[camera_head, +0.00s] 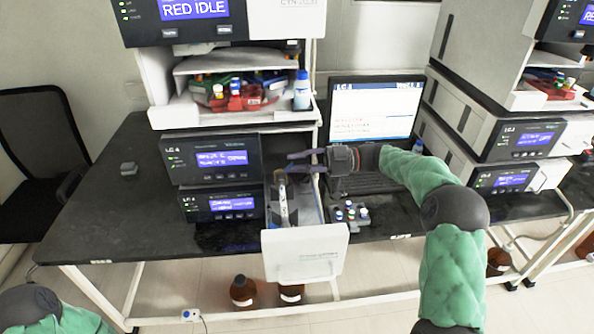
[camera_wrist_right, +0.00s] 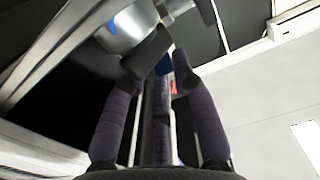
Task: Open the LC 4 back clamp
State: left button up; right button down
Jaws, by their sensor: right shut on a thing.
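The LC 4 unit (camera_head: 212,159) has its column drawer (camera_head: 305,252) pulled out toward me. A pale cylindrical column (camera_head: 284,206) sits upright inside the drawer. My right gripper (camera_head: 289,166) reaches in from the right above the column's back end. In the wrist view my right gripper (camera_wrist_right: 160,76) is closed around a small part with a blue piece (camera_wrist_right: 163,65), apparently the back clamp. The fingers hide most of it, so its exact position cannot be told. My left gripper is out of view; only part of my left arm shows at the lower left.
A laptop (camera_head: 376,112) stands open behind my right arm. A small vial rack (camera_head: 350,214) sits right of the drawer. Brown bottles (camera_head: 242,291) stand on the floor below. The black bench (camera_head: 110,205) is mostly clear at left.

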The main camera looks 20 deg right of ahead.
jog(key=shift+s+a+f, duration=0.2)
jog(key=shift+f, duration=0.2)
jog(key=c, duration=1.3)
grip_release()
jog(key=shift+o, duration=0.7)
jog(key=shift+s+r, duration=0.1)
jog(key=shift+r, duration=0.15)
jog(key=shift+d, duration=0.1)
jog(key=v, duration=1.1)
jog(key=shift+d, duration=0.4)
